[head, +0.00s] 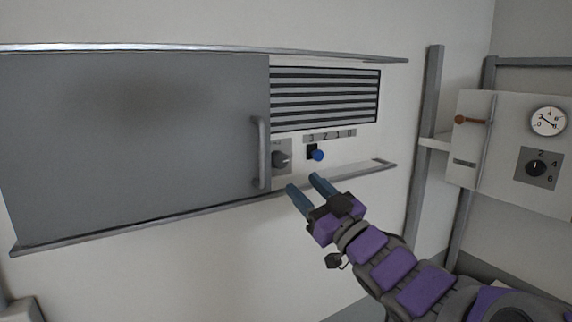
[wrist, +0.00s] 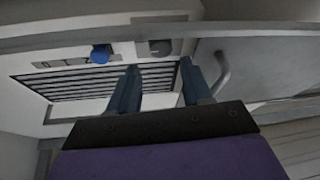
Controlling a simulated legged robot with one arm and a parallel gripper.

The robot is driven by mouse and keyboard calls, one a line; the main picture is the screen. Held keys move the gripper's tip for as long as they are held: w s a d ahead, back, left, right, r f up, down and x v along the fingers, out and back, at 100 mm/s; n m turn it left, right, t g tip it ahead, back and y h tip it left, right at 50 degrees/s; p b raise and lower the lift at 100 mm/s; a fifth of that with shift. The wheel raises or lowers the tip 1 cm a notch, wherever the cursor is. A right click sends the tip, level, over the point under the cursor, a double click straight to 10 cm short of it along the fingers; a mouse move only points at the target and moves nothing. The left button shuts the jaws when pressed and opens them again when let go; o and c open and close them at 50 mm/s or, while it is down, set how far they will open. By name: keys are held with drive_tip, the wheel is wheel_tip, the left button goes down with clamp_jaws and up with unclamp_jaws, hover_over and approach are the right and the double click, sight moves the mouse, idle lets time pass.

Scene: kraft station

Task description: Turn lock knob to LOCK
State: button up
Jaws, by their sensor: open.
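The grey lock knob (head: 281,159) sits on a small grey plate just right of the cabinet door's handle. In the wrist view the grey knob (wrist: 160,47) shows near the top middle, beyond and between my fingers. My gripper (head: 304,184) has two blue fingers, apart and empty, below and slightly right of the knob, not touching it. My gripper also fills the lower wrist view (wrist: 160,85). The lettering on the knob's plate is too small to read.
A blue knob (head: 318,155) on a black base sits right of the grey knob, under a numbered strip (head: 330,136). A louvred vent (head: 325,97) is above. The grey sliding door (head: 130,130) has a vertical handle (head: 261,152). A lower rail (head: 340,178) runs beneath. A panel with a gauge (head: 548,121) stands right.

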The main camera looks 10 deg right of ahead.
sight(282, 163)
drive_tip(key=p+x, duration=0.1)
drive_tip(key=x, duration=0.6)
drive_tip(key=shift+w+a+r, duration=0.15)
drive_tip(key=shift+w+a, duration=0.05)
drive_tip(key=c, duration=0.8)
